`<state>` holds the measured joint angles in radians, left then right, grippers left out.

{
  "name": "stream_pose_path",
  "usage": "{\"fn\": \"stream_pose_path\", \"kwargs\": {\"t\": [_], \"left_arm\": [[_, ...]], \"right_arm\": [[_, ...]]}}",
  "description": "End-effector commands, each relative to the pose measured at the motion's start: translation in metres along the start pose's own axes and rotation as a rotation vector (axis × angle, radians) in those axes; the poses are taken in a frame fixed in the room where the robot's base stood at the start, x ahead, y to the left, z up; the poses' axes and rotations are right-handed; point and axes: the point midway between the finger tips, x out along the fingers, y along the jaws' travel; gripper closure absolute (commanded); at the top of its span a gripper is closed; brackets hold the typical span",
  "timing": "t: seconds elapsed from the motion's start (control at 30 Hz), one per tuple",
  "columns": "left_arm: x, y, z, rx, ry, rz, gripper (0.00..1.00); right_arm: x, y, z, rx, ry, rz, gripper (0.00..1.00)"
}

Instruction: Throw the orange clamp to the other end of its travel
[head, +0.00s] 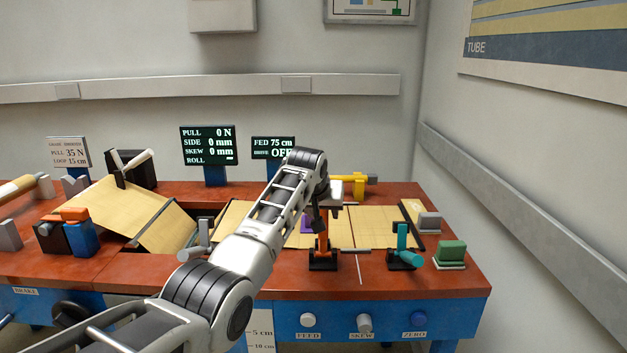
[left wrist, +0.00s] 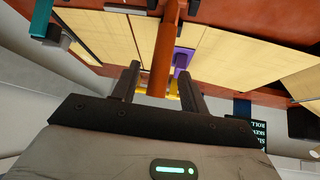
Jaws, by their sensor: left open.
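The orange clamp (head: 321,245) stands upright on its black base near the front edge of the red bench. My left gripper (head: 320,212) is above it, reaching down at the top of its lever. In the left wrist view the orange lever (left wrist: 163,50) lies between the two dark fingers of my left gripper (left wrist: 155,76). The fingers are apart, with a gap on each side of the lever. My wrist partly hides the lever's top in the head view. My right gripper is in neither view.
A teal clamp (head: 403,245) and a green block (head: 450,254) stand to the right. A grey lever (head: 199,240) is to the left, close to my arm. A purple part (head: 306,224) and a yellow part (head: 352,184) are behind the orange clamp.

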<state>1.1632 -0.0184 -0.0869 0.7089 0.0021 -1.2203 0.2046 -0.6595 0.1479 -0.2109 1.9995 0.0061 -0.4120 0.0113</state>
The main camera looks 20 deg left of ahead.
Motion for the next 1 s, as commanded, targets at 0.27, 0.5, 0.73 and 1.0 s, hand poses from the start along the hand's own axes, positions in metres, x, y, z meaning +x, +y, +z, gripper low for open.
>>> {"fn": "stream_pose_path", "kwargs": {"t": [0.27,0.5,0.73,1.0], "left_arm": [[-0.048,0.000,0.000,0.000,0.007,0.001,0.56],[-0.099,0.000,0.000,0.000,0.008,0.002,0.56],[-0.124,0.000,-0.001,0.000,0.006,0.002,0.56],[-0.127,0.000,-0.001,0.000,0.004,0.001,0.56]], "right_arm": [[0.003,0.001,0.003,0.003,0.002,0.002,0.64],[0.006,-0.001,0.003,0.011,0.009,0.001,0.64],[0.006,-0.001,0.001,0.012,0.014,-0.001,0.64],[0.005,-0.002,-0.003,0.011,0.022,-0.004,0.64]]}}
